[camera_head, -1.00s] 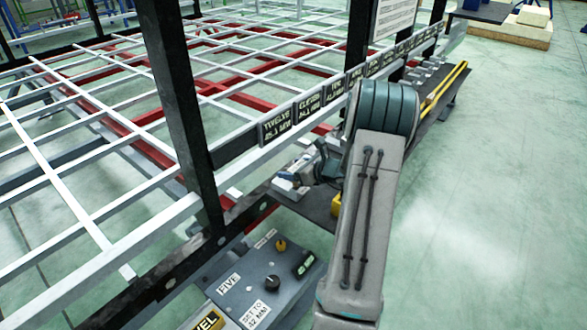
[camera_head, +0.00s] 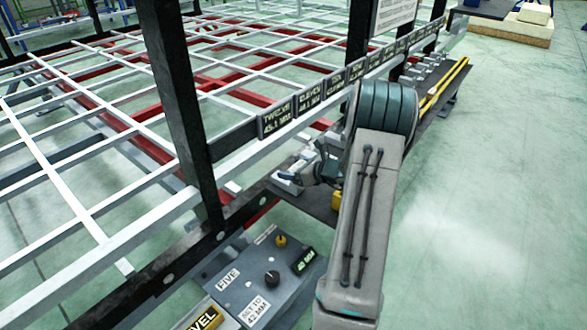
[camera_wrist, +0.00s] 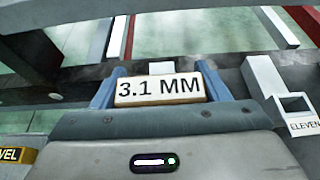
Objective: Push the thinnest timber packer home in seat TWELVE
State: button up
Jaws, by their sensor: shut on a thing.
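My gripper (camera_wrist: 158,88) is shut on a pale timber packer (camera_wrist: 160,90) marked 3.1 MM, held between two blue fingers in the wrist view. A small white block (camera_wrist: 162,68) shows just beyond the packer; I cannot tell whether they touch. In the head view, my gripper (camera_head: 322,168) is low beside the rail, partly hidden by my arm, and the packer cannot be made out. The TWELVE plate (camera_head: 276,120), apparently reading 45.1 MM, is on the rail above and left of the gripper. How far the packer sits in the seat is hidden.
A white post and holder marked ELEVEN (camera_wrist: 295,105) stand right of my gripper. A dark upright (camera_head: 180,110) rises left of it. A grey control box (camera_head: 262,280) marked FIVE and SET TO 42 MM is below. The floor to the right (camera_head: 480,220) is clear.

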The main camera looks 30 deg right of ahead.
jog(key=shift+f+b, duration=0.9)
jog(key=shift+f, duration=0.3)
jog(key=o, duration=1)
jog(key=shift+o, duration=0.2)
jog(key=shift+s, duration=0.1)
jog(key=p+v, duration=0.4)
jog(key=v, duration=0.9)
jog(key=shift+s, duration=0.25)
jog(key=shift+d+r, duration=0.15)
